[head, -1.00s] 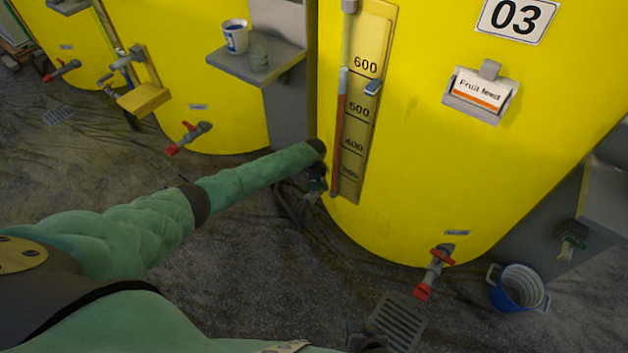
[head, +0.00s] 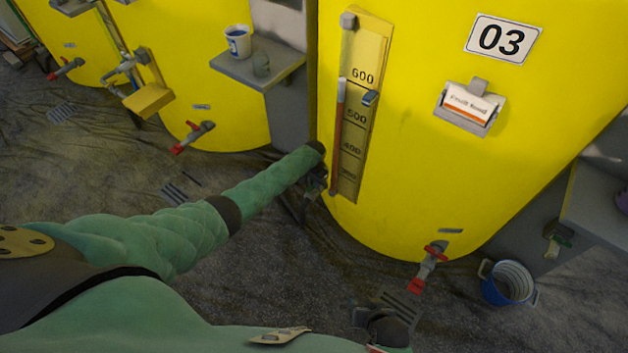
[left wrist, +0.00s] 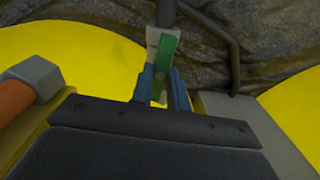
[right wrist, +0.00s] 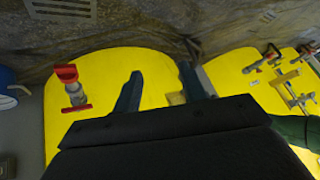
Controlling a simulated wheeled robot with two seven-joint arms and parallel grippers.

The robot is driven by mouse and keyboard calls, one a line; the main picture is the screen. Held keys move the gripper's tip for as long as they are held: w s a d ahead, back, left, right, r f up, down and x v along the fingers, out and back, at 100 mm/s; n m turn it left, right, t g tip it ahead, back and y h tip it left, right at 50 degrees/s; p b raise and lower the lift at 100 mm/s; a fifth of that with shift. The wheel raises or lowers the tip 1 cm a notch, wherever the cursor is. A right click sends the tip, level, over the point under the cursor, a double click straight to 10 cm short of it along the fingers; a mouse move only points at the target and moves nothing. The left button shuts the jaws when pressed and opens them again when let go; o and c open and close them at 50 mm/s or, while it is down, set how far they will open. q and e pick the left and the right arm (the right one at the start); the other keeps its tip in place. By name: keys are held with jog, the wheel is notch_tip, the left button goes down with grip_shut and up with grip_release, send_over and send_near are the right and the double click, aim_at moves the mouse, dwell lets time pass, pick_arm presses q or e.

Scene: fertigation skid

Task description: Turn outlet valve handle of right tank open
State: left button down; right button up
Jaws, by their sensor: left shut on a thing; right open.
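The right tank (head: 480,190) is yellow and marked 03. Its outlet valve (head: 430,265) sticks out low on the front, with a red handle (head: 437,249) across the pipe and a red end piece (head: 416,286). In the right wrist view the valve (right wrist: 74,92) is left of my open, empty right gripper (right wrist: 163,85), clear of both fingers. In the head view my right gripper (head: 368,313) is low, left of the valve. My left gripper (head: 316,182), partly hidden by its arm, is beside the level gauge, shut on a green and grey fitting (left wrist: 163,55) below a dark pipe.
The level gauge (head: 353,130) runs up the tank's left side. A blue bucket (head: 508,283) stands on the floor right of the valve. A floor grate (head: 400,305) lies below it.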

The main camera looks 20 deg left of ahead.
pick_arm(q)
jog(key=shift+n, duration=0.7)
pick_arm(e)
jog(key=shift+r, duration=1.55)
pick_arm(q)
jog(key=c, duration=1.4)
grip_release()
jog(key=shift+o, duration=0.2)
jog(key=shift+r+p, duration=0.4)
jog(key=shift+r, duration=0.05)
notch_tip(320, 180, up, 6)
jog(key=shift+f+p, duration=0.15)
jog(key=shift+p, duration=0.25)
jog(key=shift+r, duration=0.6)
pick_arm(e)
jog(key=shift+g, duration=0.5)
notch_tip(320, 180, up, 5)
jog(key=shift+s+d+f, duration=0.1)
jog(key=shift+s, duration=0.05)
jog(key=shift+s, duration=0.1)
